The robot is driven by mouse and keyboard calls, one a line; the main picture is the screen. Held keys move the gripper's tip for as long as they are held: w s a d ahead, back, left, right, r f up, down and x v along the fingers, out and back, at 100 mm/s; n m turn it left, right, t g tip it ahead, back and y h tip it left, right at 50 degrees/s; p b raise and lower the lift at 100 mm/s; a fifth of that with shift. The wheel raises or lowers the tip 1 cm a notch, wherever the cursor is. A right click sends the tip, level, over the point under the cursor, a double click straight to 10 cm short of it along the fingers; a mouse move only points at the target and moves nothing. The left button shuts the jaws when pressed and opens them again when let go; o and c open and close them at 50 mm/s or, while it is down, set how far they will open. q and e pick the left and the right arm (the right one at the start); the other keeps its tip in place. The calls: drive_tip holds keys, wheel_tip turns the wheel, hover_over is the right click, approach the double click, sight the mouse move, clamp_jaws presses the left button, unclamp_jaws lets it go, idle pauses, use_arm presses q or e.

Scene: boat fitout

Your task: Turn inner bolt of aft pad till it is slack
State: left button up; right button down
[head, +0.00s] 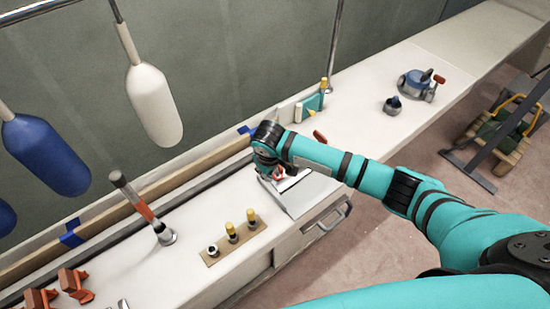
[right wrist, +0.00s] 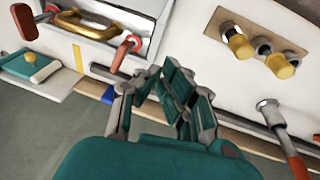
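My right gripper (right wrist: 160,78) reaches over the white bench. In the right wrist view its teal-padded fingers stand a small gap apart, with nothing clearly held between them. In the head view the wrist hides most of it (head: 277,170). A tan plate (right wrist: 222,17) carries yellow-capped bolts (right wrist: 280,66) and one bare bolt. The same plate (head: 210,260) is left of the arm in the head view. I cannot tell which part is the aft pad. My left gripper is out of view.
White (head: 154,105) and blue (head: 45,155) fenders hang along the wall. A blue-grey winch-like device (head: 414,84) sits farther along.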

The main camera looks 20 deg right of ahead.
use_arm(q)
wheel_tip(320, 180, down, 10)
drive_tip(key=b, duration=0.9)
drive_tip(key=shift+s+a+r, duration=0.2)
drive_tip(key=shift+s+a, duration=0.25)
use_arm(e)
drive_tip(key=w+d+f, duration=0.3)
drive_tip(key=w+f, duration=0.2)
drive_tip(key=f, duration=0.3)
drive_tip(key=shift+d+f+m+h, duration=0.15)
drive_tip(key=shift+d+m+h, duration=0.15)
drive_tip(key=shift+h, duration=0.1)
drive_tip(key=shift+d, duration=0.15)
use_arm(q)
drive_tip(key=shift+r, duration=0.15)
use_arm(e)
drive_tip(key=shift+a+p, duration=0.3)
drive_tip(key=shift+a, duration=0.3)
use_arm(q)
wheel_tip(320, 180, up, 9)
drive_tip(key=p, duration=0.7)
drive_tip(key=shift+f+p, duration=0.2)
drive_tip(key=shift+p, duration=0.2)
use_arm(e)
drive_tip(key=v, duration=0.6)
drive_tip(key=shift+a, duration=0.2)
